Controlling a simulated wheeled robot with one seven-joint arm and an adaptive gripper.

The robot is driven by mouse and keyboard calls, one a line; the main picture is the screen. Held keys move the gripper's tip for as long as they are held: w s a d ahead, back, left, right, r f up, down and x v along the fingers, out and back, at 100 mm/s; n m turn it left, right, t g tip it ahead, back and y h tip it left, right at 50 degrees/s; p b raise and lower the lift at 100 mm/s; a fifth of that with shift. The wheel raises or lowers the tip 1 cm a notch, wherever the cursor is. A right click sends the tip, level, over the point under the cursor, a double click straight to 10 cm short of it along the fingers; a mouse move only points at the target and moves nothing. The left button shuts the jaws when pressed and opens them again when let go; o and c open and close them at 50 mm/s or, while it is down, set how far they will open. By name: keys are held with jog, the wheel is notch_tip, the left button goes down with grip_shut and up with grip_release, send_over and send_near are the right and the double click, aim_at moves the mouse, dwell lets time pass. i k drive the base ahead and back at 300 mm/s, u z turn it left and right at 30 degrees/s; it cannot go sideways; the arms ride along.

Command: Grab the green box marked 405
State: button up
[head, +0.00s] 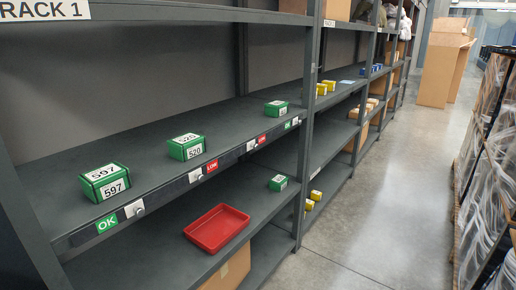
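Several green boxes with white number labels stand on the rack at left in the head view. The nearest green box (105,182) reads 597. The middle green box (187,147) appears to read 520. A smaller, farther green box (276,108) is on the same shelf, and another green box (278,183) is on the shelf below. The labels on these last two are too small to read, so I cannot tell which box is marked 405. My gripper is not in view.
A red tray (217,229) lies on the lower shelf (165,262). The shelf edge carries OK and LOW tags. Yellow boxes (322,89) stand in the bay beyond the upright. The concrete floor (385,185) is clear between the rack and wrapped pallets (490,150) at right.

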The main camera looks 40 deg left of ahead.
aim_at(280, 182)
jog(key=i, duration=1.5)
jog(key=u, duration=2)
